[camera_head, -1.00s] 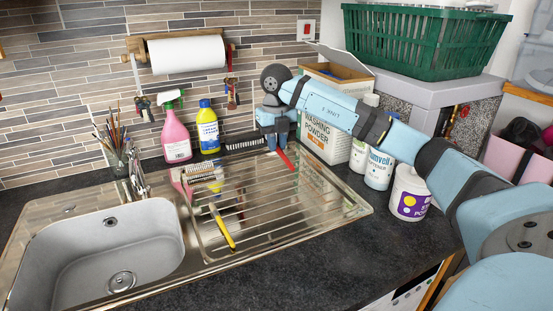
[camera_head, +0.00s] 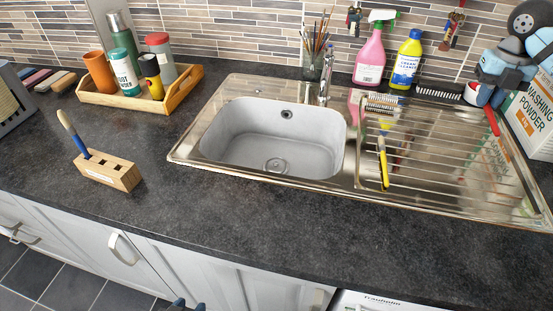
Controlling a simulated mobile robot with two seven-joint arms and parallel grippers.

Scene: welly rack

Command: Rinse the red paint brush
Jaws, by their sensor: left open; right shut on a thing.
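The red paint brush (camera_head: 493,121) shows as a red handle slanting down over the right end of the drainer, below my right gripper (camera_head: 487,92). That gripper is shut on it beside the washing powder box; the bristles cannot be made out. The steel sink (camera_head: 235,135) has an empty grey bowl, with its tap (camera_head: 324,88) behind it. My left gripper (camera_head: 180,304) is open; only its dark blue tips show at the bottom edge, in front of the cabinets, well away from the brush.
A wooden brush block (camera_head: 118,174) with a blue-handled brush (camera_head: 73,133) stands on the left counter. A wooden tray (camera_head: 148,105) holds bottles and cups. A yellow-handled brush (camera_head: 383,163) lies on the drainer. Pink (camera_head: 370,60) and yellow (camera_head: 406,62) bottles stand behind. The front counter is clear.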

